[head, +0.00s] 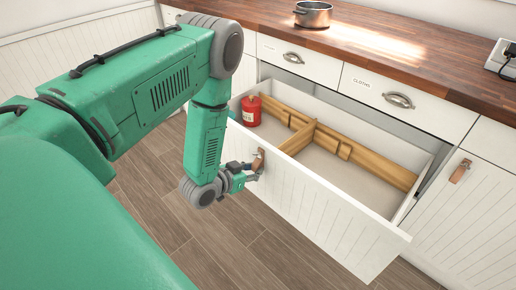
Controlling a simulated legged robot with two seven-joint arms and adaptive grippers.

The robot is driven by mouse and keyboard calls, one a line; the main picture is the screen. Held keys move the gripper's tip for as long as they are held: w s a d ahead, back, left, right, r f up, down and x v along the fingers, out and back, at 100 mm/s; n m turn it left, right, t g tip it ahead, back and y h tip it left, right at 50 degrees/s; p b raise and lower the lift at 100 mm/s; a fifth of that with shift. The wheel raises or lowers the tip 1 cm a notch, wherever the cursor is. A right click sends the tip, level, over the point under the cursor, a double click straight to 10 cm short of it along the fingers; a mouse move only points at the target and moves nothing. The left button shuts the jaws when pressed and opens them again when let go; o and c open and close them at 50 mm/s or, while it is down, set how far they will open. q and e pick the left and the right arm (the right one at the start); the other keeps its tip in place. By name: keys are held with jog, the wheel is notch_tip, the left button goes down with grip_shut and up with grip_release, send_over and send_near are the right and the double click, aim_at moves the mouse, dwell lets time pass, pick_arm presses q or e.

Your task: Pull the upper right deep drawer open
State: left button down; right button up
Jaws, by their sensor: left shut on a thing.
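A deep white drawer (330,215) stands pulled well out of the cabinet, below the row of shallow drawers. Its grooved front faces me. A leather tab pull (259,159) is at the left part of its front's top edge. My left gripper (254,170) is at this pull, shut on it; the fingers partly hide it. Inside the drawer are wooden dividers (312,133) and a red canister (251,111) in the far left corner. My forearm hides the drawer's left end. My right gripper is not in view.
Shallow drawers with metal cup handles (398,100) above are shut. A grooved front with a leather pull (460,171) is at the right. A copper pot (313,14) stands on the wooden worktop (400,50). The plank floor (235,245) in front is clear.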

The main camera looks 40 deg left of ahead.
pick_arm(q)
jog(key=shift+s, duration=0.1)
dwell(0.3)
jog(key=c, duration=1.4)
grip_release()
jog(key=shift+a, duration=0.1)
jog(key=d+v, duration=0.1)
jog(key=v, duration=1)
jog(key=shift+s+a, duration=0.45)
jog(key=shift+a, duration=0.05)
